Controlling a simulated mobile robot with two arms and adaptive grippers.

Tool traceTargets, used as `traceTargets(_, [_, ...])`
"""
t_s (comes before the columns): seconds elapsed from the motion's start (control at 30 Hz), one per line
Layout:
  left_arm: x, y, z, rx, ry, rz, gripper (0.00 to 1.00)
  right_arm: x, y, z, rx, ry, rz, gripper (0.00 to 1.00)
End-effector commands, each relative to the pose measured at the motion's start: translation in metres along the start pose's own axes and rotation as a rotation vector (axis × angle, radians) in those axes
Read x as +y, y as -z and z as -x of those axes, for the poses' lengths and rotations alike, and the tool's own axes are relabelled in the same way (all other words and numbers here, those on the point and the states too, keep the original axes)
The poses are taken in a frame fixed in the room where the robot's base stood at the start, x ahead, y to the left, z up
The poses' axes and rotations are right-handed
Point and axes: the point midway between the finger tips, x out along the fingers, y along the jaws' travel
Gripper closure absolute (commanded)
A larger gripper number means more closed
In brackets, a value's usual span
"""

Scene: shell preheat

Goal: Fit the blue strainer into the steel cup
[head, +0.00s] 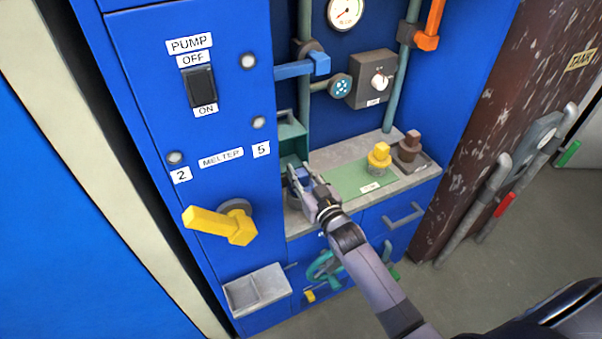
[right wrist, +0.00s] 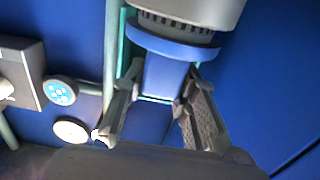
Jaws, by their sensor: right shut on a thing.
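The blue strainer shows in the right wrist view (right wrist: 170,47) as a blue rim with a blue block-shaped grip. My right gripper (right wrist: 162,82) is shut on that grip, one finger on each side. In the head view the gripper (head: 303,179) is at the left end of the grey counter, and a bit of the strainer (head: 304,173) shows between its fingers. The steel cup (right wrist: 205,8) is at the top edge of the wrist view, beside the rim. A dark slotted band shows between rim and cup; I cannot tell how deep the strainer sits. My left gripper is not in view.
A green mat (head: 352,178) lies right of the gripper, with a yellow-topped fitting (head: 379,158) and a brown one (head: 408,147) near it. A blue panel with a yellow lever (head: 222,225) stands left.

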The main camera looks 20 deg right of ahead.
Motion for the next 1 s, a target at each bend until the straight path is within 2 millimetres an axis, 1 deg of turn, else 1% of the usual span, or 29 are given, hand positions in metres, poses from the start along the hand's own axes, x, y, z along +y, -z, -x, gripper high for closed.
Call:
traceTargets(0.17, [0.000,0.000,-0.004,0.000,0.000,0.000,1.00,0.000,-0.006,0.000,0.000,0.000,0.000,1.00])
traceTargets(0.2, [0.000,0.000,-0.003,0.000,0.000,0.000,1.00,0.000,-0.005,0.000,0.000,0.000,0.000,0.70])
traceTargets(0.47, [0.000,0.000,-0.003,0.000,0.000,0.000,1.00,0.000,-0.005,0.000,0.000,0.000,0.000,0.53])
traceTargets(0.73, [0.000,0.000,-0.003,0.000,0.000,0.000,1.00,0.000,-0.005,0.000,0.000,0.000,0.000,0.53])
traceTargets(0.87, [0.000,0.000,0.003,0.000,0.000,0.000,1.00,0.000,0.004,0.000,0.001,0.000,0.000,0.53])
traceTargets(0.9, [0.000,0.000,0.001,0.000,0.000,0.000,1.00,0.000,0.001,0.005,-0.003,0.000,0.000,0.53])
traceTargets(1.0, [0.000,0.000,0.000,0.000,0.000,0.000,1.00,0.000,-0.001,0.021,-0.004,-0.001,0.000,0.53])
